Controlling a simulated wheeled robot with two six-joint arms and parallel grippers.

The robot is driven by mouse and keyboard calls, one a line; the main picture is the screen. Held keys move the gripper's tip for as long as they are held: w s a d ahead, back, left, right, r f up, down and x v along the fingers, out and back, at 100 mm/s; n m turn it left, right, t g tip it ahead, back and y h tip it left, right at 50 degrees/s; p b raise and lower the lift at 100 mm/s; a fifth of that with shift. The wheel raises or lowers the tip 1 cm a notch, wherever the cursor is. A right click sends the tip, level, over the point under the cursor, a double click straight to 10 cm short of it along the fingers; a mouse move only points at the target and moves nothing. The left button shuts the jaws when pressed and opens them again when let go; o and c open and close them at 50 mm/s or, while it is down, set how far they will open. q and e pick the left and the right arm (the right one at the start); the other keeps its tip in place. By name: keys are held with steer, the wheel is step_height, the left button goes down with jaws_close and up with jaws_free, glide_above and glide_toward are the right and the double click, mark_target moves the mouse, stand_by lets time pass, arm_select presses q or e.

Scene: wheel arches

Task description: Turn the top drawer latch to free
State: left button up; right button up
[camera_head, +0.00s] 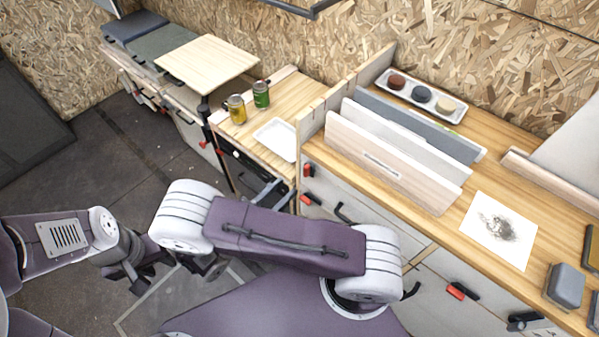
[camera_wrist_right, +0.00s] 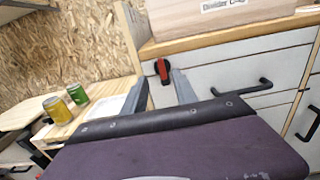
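The top drawer latch (camera_head: 308,170), red with a black part, sits at the left end of the top drawer front, just below the wooden worktop. In the right wrist view the latch (camera_wrist_right: 162,69) stands upright. My right gripper (camera_wrist_right: 161,84) is open, its two grey fingers pointing toward the latch, which shows between the fingertips. Whether they touch it cannot be told. In the head view my purple right arm hides most of that gripper. My left gripper (camera_head: 133,277) hangs low at the left, away from the drawers; its opening is unclear.
Another red latch (camera_head: 308,199) lies just below. A black drawer handle (camera_wrist_right: 243,88) sticks out right of the top latch. Panels (camera_head: 385,165) stand on the worktop.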

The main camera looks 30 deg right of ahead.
mark_target(304, 171)
steer(key=x, duration=0.6)
steer(key=shift+s+d+r, duration=0.1)
steer(key=shift+d+r, duration=0.05)
steer(key=shift+d, duration=0.25)
steer(key=shift+w+d+p, duration=0.3)
steer(key=shift+d, duration=0.1)
jaws_close()
